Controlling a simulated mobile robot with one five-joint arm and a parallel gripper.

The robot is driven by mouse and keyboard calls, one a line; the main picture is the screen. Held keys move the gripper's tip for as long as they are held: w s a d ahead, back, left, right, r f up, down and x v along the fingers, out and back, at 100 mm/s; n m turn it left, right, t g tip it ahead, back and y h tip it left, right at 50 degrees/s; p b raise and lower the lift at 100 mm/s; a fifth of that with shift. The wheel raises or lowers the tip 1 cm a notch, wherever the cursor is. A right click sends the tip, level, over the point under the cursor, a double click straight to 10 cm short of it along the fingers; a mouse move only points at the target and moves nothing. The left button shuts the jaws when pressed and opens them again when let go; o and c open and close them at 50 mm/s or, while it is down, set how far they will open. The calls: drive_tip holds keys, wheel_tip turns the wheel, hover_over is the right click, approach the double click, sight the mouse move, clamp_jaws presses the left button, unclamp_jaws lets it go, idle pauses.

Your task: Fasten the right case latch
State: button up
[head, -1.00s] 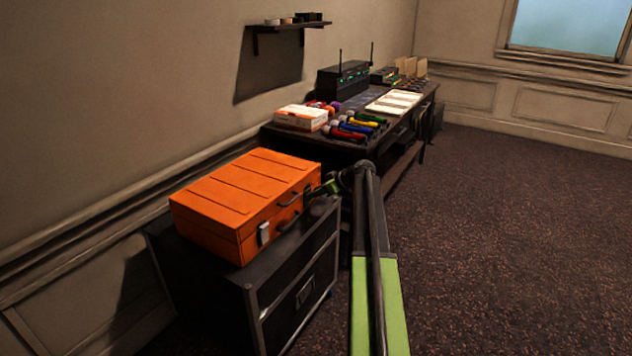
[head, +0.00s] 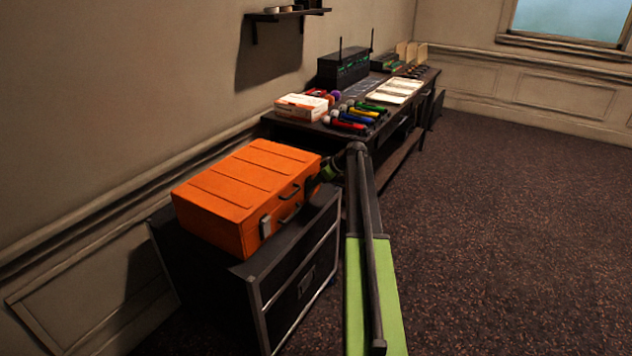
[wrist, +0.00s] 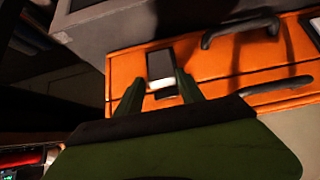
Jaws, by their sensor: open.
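The orange case (head: 222,202) lies shut on a dark cabinet; its front also shows in the wrist view (wrist: 215,65). The right latch (wrist: 161,64) is a dark grey plate with a bright white end, near the left of the case front in the wrist view. My gripper (wrist: 157,88) is open, with its green fingertips on either side of the latch's white end. I cannot tell whether they touch it. In the head view my gripper (head: 318,180) is at the case's far right end and hides that latch.
A dark handle (wrist: 240,27) sits beside the right latch, with a dark curved shape below it. The cabinet (head: 300,285) is barely wider than the case. Behind stands a desk (head: 345,141) with coloured microphones and a white box (head: 301,107). The carpet on the right is clear.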

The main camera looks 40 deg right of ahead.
drive_tip(key=shift+o, duration=0.8)
drive_tip(key=shift+a, duration=0.1)
drive_tip(key=shift+s+r, duration=0.2)
drive_tip(key=shift+r, duration=0.05)
drive_tip(key=p+v, duration=1.2)
drive_tip(key=v, duration=0.4)
drive_tip(key=shift+s+d+r+p, duration=0.25)
drive_tip(key=shift+p, duration=0.1)
drive_tip(key=shift+c, duration=0.2)
